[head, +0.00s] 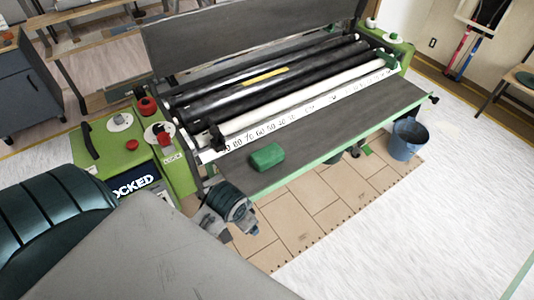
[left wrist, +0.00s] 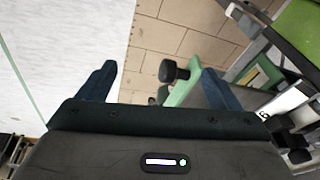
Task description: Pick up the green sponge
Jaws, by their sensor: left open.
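The green sponge (head: 267,157) lies on the dark grey board (head: 330,125) at the front of the pasting machine, near the board's left end. It cannot be made out in the left wrist view. My left gripper (left wrist: 158,80) is open, with two dark blue fingers wide apart and nothing between them. In the head view the end of my left arm shows low, beside the board's near left corner and below left of the sponge; its fingertips are not clear there. My right gripper is in neither view.
The machine has black and white rollers (head: 270,80) behind the board and a green side panel (head: 118,150) at left. A blue-grey bucket (head: 408,138) stands at right. In the left wrist view a black knob (left wrist: 172,71) sits close beyond the fingers. The white floor is clear.

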